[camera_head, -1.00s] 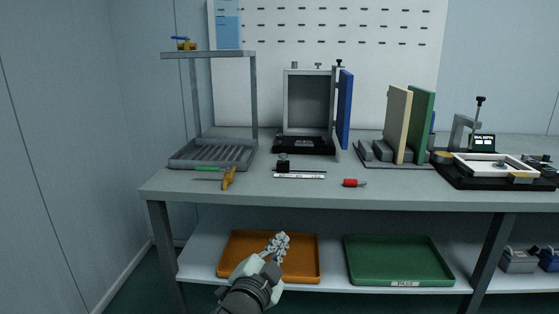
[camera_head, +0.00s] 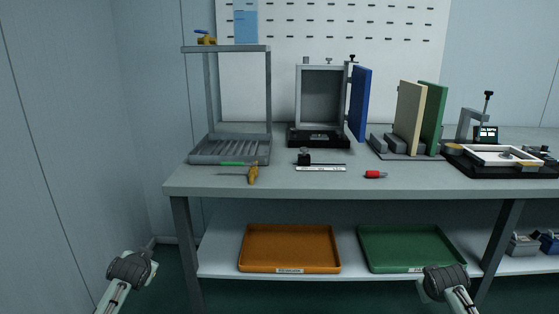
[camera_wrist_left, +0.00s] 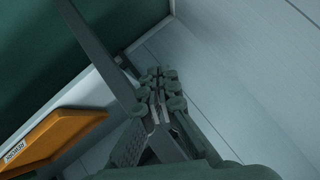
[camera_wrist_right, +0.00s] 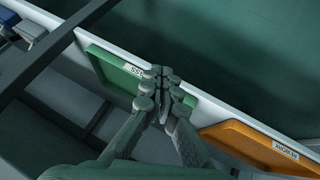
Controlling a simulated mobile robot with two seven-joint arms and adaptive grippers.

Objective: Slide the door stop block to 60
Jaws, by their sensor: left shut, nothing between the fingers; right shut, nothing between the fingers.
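The door stop block (camera_head: 304,157), small and black with a knob on top, stands at the left end of a white ruler-like scale (camera_head: 320,169) on the bench. Its numbers are too small to read. Behind it is a grey framed fixture (camera_head: 322,93) on a black base, with its blue door (camera_head: 361,103) swung open at the right. My left gripper (camera_wrist_left: 158,88) is shut and empty, low in front of the bench's left end. My right gripper (camera_wrist_right: 163,88) is shut and empty, low in front of the lower shelf. Both are far from the block.
A screwdriver-like yellow tool (camera_head: 253,174) lies left of the scale and a red cylinder (camera_head: 375,174) right of it. A grey rack (camera_head: 226,49) stands at the left, upright panels (camera_head: 409,117) at the right. Orange (camera_head: 290,229) and green (camera_head: 415,230) trays sit below the bench (camera_head: 420,185).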

